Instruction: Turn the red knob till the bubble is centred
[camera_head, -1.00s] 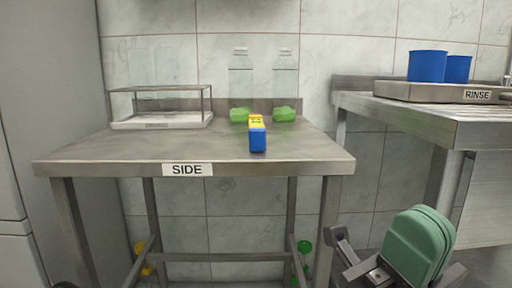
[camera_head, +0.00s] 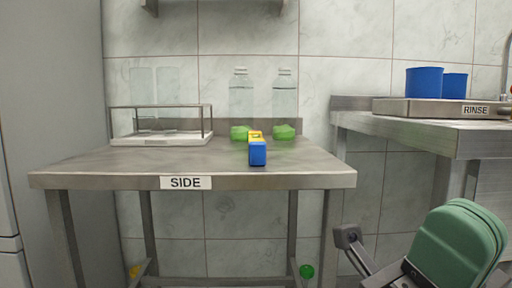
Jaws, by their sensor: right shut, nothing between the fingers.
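No red knob and no bubble can be made out in the head view. A yellow and blue block (camera_head: 257,153) lies on the steel table marked SIDE (camera_head: 110,168), near its middle, with its blue end towards me; I cannot tell whether it carries a bubble. My right gripper (camera_head: 348,237) is low at the right, in front of and below the table's right front corner. It is shut and empty, apart from everything on the table. My left gripper is out of view.
Two clear bottles (camera_head: 241,95) (camera_head: 285,94) stand at the table's back by green lumps (camera_head: 284,131). A wire-framed rack (camera_head: 158,140) is at the back left. The RINSE counter (camera_head: 400,131), with blue cups (camera_head: 424,83), is at the right. The table's front is clear.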

